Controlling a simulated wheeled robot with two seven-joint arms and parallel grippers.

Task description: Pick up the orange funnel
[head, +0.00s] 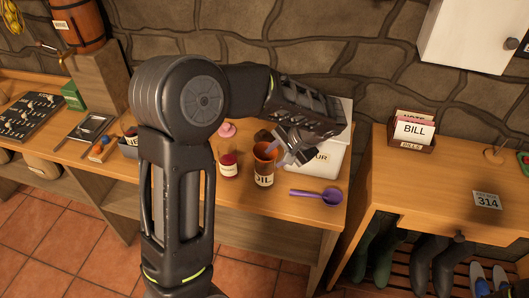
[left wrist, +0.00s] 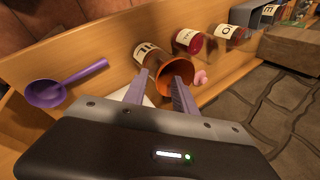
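The orange funnel (head: 265,151) sits mouth up on top of a jar labelled OIL (head: 264,176). In the left wrist view its round orange mouth (left wrist: 178,71) faces me, with the jar (left wrist: 146,53) beyond it. My left gripper (head: 282,152) is open at the funnel's right side in the head view. In the left wrist view, one finger passes in front of the mouth and the other lies just left of the rim. I cannot tell whether either finger touches the funnel. My right gripper is not in view.
A purple ladle (head: 318,196) lies on the wooden counter (head: 291,211) right of the jar. A red jar (head: 228,165) stands left, with a pink object (head: 227,130) behind it. A white labelled container (head: 329,163) is behind my gripper. A bill box (head: 411,141) is on the right-hand table.

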